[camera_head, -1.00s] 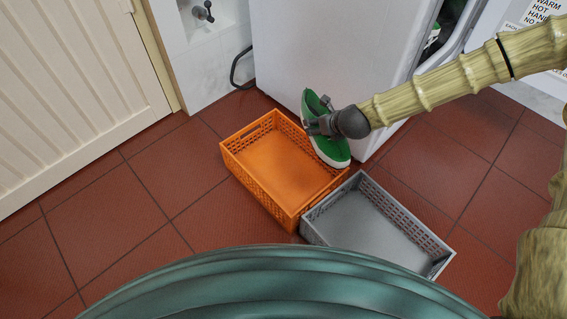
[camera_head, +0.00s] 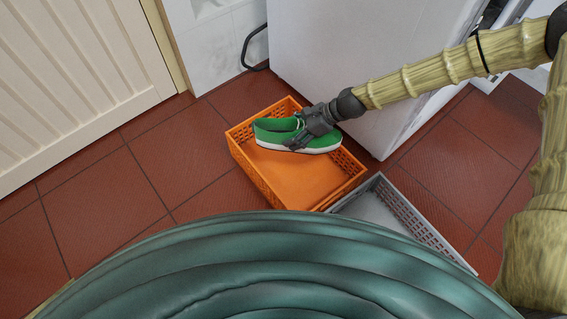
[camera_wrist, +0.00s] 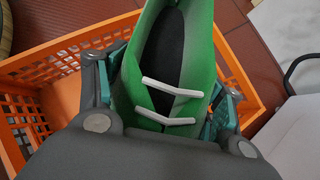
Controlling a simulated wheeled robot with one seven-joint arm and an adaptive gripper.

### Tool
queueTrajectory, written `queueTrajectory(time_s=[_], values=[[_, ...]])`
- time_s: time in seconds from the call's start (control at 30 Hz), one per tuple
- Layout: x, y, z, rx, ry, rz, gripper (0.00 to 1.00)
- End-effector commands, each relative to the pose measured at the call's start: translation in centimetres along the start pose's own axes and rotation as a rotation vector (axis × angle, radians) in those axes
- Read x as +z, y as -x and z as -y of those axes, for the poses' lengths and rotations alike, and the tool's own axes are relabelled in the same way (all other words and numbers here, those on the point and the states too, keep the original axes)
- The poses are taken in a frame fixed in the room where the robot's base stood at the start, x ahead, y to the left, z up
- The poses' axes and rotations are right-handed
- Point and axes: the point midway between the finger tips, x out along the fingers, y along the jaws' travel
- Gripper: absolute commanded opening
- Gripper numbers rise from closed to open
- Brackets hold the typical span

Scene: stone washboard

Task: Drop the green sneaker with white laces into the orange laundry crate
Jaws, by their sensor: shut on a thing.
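The green sneaker (camera_head: 273,132) has a white sole and lies level in my gripper. My gripper (camera_head: 300,134) is shut on its middle, and in the head view both appear over the orange laundry crate (camera_head: 300,180). The wrist view shows the sneaker (camera_wrist: 204,60) with its white laces and dark opening between the two fingers (camera_wrist: 165,95). The orange crate's lattice wall (camera_wrist: 62,50) shows below and around it. The crate floor looks empty where it is visible; part of it is hidden by the sneaker. The exact height over the crate is hard to tell.
A grey crate (camera_head: 440,243) stands against the orange crate's right side. A white appliance (camera_head: 330,60) stands just behind. A cream slatted door (camera_head: 70,90) is at the left. The red tiled floor (camera_head: 110,210) left of the crates is clear.

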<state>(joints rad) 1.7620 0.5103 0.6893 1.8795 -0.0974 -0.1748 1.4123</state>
Motion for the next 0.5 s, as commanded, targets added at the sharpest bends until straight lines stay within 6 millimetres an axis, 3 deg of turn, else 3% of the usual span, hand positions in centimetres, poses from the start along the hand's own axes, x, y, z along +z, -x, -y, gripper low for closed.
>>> queueTrajectory(time_s=[0.5], values=[[-3.3,-3.2,0.1,-0.003,-0.004,0.000,0.35]])
